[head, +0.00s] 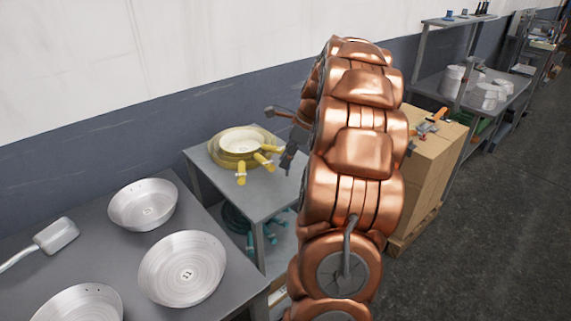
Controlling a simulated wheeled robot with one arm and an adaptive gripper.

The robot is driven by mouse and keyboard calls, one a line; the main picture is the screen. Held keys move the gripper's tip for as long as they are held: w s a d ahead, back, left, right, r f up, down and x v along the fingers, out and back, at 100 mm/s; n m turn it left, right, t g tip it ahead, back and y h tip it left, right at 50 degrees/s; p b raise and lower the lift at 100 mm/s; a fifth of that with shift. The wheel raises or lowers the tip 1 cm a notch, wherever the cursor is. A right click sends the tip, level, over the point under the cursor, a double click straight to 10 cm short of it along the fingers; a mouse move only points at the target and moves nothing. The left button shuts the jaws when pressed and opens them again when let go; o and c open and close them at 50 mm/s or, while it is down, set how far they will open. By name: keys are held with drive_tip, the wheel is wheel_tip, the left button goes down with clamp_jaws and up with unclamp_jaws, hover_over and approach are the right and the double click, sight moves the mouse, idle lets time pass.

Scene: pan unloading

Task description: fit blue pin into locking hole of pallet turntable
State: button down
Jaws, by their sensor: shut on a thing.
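My copper-coloured arm fills the middle of the head view and hides much of what is behind it. Small dark parts that look like my gripper (289,157) stick out to the left of the arm, in front of the right edge of the small grey table. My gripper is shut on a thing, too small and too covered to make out. I cannot pick out a blue pin, a pallet turntable or its locking hole.
Metal pans (183,268) stand on the dark table (110,235) at left. Yellow-handled pans (226,158) sit on the small grey table (262,205). Cardboard boxes (425,185) stand on a pallet (412,236) right of my arm. The floor at right (480,240) is clear.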

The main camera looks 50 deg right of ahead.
drive_tip(key=shift+w+d+f, duration=0.1)
drive_tip(key=shift+w, duration=0.2)
drive_tip(key=shift+f+p, duration=0.35)
drive_tip(key=shift+f, duration=0.2)
drive_tip(key=shift+f+p, duration=0.35)
drive_tip(key=shift+f, duration=0.8)
drive_tip(key=shift+f, duration=0.15)
drive_tip(key=c, duration=1.3)
unclamp_jaws()
drive_tip(key=b+v, duration=0.3)
drive_tip(key=v, duration=0.9)
